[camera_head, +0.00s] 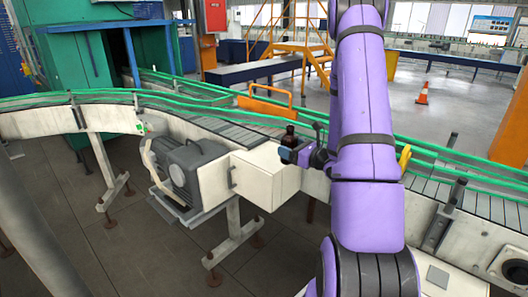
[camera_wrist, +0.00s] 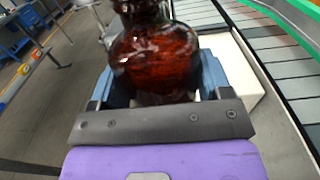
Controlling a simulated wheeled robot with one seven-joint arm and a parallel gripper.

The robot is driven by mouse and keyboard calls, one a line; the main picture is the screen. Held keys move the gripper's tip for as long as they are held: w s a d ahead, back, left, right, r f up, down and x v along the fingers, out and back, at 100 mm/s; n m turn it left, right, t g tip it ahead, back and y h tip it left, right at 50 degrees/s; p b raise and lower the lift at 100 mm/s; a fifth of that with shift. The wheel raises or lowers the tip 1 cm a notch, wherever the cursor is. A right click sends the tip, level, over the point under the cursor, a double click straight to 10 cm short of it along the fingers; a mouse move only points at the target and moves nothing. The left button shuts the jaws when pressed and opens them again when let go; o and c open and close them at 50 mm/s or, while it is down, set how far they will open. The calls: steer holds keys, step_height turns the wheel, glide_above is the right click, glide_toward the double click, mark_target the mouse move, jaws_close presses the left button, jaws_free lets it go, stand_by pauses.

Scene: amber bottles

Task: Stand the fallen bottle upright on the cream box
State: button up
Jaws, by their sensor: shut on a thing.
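The amber bottle (camera_head: 290,137) is dark brown and looks upright above the far right part of the cream box (camera_head: 262,180). My gripper (camera_head: 287,154) is shut on the bottle, its blue fingers around the lower part. In the wrist view the bottle (camera_wrist: 155,58) shows glossy red-brown between the two blue fingers (camera_wrist: 158,88), its neck cut off by the top edge. The cream box (camera_wrist: 243,75) shows behind and right of the fingers. The bottle's base is hidden, so I cannot tell whether it touches the box.
A conveyor (camera_head: 225,128) with green rails runs behind the box. A grey motor (camera_head: 185,172) is mounted left of the box. An orange handle-shaped bar (camera_head: 265,105) stands behind. Open floor (camera_head: 120,235) lies in front of the conveyor at left.

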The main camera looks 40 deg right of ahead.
steer(key=w+d, duration=0.1)
steer(key=w, duration=0.4)
steer(key=w+d+f, duration=0.1)
steer(key=w, duration=0.4)
steer(key=w+d, duration=0.1)
steer(key=w, duration=0.4)
steer(key=shift+d+f, duration=0.15)
steer(key=shift+f, duration=0.05)
steer(key=shift+w+f, duration=0.2)
steer(key=shift+w, duration=0.05)
steer(key=shift+f, duration=1.55)
steer(key=shift+f, duration=0.1)
steer(key=o, duration=1)
